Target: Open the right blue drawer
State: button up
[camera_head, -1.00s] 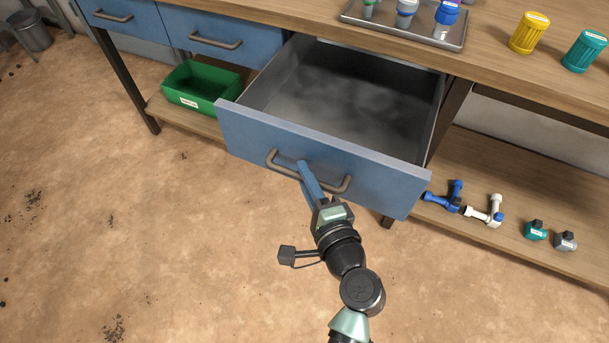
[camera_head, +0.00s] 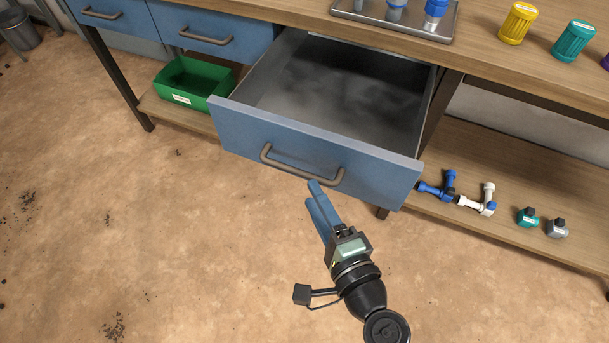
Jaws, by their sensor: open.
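The right blue drawer (camera_head: 235,128) is pulled well out of the workbench, and its grey inside looks empty. Its brown bar handle (camera_head: 290,171) is on the front panel. My gripper (camera_head: 316,193) is just in front of and below the handle, with its blue fingers apart. It holds nothing and appears clear of the handle.
Two closed blue drawers (camera_head: 222,48) are to the left. A green bin (camera_head: 193,84) stands on the lower shelf. Pipe fittings (camera_head: 447,187) and small valves lie on the right lower shelf. A metal tray (camera_head: 400,22) and yellow (camera_head: 518,24) and teal (camera_head: 573,41) containers stand on top. The floor in front is clear.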

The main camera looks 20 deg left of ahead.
jog(key=v, duration=0.5)
jog(key=shift+s+d, duration=0.15)
dwell(0.3)
